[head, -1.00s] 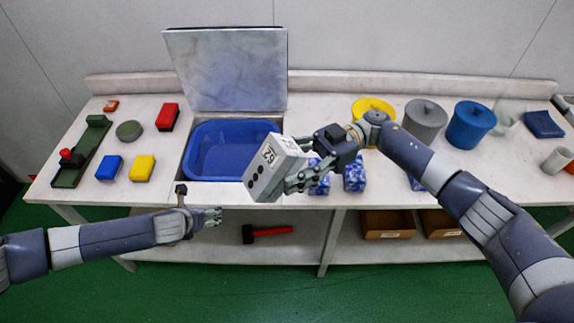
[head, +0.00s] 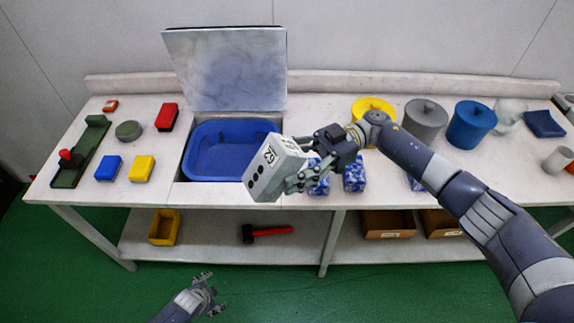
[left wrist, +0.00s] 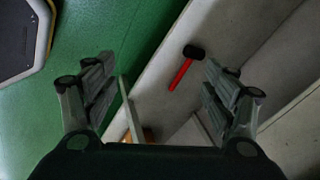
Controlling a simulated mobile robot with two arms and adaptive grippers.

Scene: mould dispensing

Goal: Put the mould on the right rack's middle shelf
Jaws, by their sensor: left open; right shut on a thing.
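The mould (head: 274,168) is a light grey block with dark round holes on one face and a printed label. My right gripper (head: 302,180) is shut on it and holds it tilted in the air at the table's front edge, by the blue basin. My left gripper (head: 206,292) is low in front of the table, over the green floor. In the left wrist view the left gripper (left wrist: 160,95) is open, with nothing between its fingers. No rack that I can identify shows in these frames.
The table (head: 320,112) holds a blue basin (head: 205,150), coloured blocks, a yellow bowl (head: 373,106), a grey pot (head: 425,118) and a blue pot (head: 470,124). The lower shelf (head: 205,245) holds a yellow bin (head: 164,228), a hammer (head: 268,232) and cardboard boxes. Green floor in front is clear.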

